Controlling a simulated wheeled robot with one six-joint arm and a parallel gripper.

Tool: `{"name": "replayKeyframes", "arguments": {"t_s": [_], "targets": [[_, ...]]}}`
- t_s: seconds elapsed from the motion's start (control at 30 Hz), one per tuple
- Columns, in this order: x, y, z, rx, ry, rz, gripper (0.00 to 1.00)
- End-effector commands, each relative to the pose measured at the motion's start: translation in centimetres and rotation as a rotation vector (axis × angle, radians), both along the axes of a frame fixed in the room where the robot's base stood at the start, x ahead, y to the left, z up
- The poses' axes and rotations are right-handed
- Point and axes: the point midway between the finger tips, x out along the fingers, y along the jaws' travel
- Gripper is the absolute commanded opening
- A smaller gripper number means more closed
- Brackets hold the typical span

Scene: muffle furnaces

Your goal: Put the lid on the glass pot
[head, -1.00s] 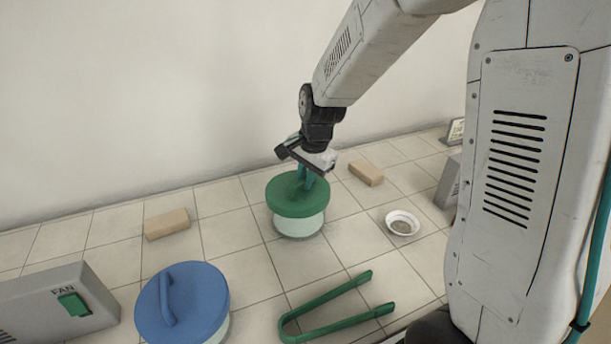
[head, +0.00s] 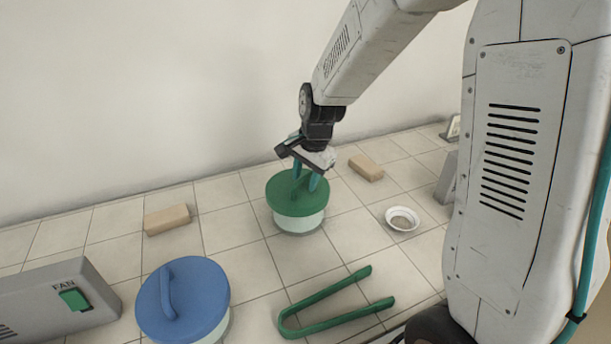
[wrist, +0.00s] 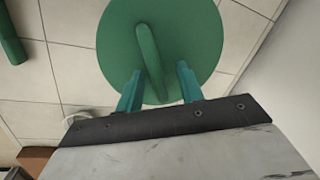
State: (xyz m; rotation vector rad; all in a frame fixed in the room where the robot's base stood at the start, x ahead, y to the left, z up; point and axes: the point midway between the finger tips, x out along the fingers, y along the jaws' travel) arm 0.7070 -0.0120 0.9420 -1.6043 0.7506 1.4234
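A green lid (head: 287,199) sits level on top of the glass pot (head: 299,224), which stands on the tiled surface in the middle of the head view. In the wrist view the green lid (wrist: 120,42) shows as a round disc with a bar handle (wrist: 150,62) across it. My gripper (head: 306,186) is right above the lid. In the wrist view its two teal fingers (wrist: 158,84) stand apart on either side of the handle, with a gap to it. The gripper is open and holds nothing. Most of the pot is hidden under the lid.
A pot with a blue lid (head: 195,300) stands front left, beside a grey fan switch box (head: 50,302). Green tongs (head: 335,302) lie in front. A small white dish (head: 402,218) is to the right. Tan blocks (head: 167,219) (head: 366,167) lie left and right.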

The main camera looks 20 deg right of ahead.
Motion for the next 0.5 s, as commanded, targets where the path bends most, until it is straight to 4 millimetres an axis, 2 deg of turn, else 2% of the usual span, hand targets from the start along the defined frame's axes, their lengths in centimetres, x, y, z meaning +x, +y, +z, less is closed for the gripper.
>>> {"name": "replayKeyframes", "arguments": {"t_s": [0.17,0.5], "targets": [[-0.1,-0.1,1.0,0.0,-0.002,0.0,0.37],[-1.1,-0.6,6.4,0.001,-0.003,0.0,0.37]]}}
